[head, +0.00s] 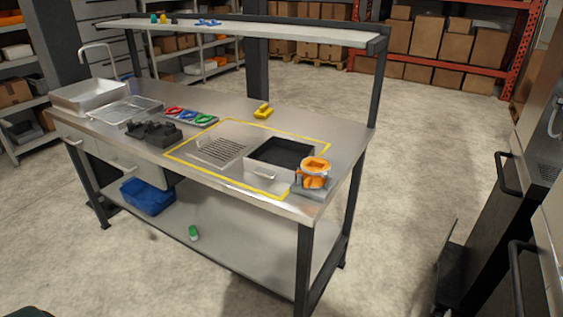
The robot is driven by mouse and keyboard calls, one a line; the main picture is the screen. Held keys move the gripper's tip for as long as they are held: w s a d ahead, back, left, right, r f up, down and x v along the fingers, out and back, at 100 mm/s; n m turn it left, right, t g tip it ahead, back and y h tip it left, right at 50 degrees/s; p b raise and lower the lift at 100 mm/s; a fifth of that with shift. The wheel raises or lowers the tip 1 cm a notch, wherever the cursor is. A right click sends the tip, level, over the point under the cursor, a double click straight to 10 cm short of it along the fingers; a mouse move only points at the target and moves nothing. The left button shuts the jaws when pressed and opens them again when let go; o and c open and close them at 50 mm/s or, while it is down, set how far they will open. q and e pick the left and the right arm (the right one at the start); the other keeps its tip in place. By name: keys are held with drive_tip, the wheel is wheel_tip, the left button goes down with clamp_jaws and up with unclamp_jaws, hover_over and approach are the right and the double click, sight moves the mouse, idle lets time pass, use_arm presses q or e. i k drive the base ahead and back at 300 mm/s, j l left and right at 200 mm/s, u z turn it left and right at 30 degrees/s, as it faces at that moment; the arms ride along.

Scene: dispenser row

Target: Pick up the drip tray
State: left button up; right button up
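A workbench with a steel top (235,115) stands ahead of me. Inside a yellow outline (180,146) on its top lies a flat slotted metal grate (217,152). Just right of it is an open, dark-lined rectangular tray with a metal front (262,173) and a handle. Which of these two is the drip tray I cannot tell for sure. The tray looks empty, and the grate lies apart from it. Neither of my grippers is in view.
An orange device (315,166) stands right of the tray at the bench corner. Coloured rings (190,115), a black block (153,134), a clear tray (125,109) and a sink (88,95) are to the left. A yellow item (263,111) lies behind.

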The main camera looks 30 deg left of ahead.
sight(279, 158)
drive_tip(key=j, duration=1.55)
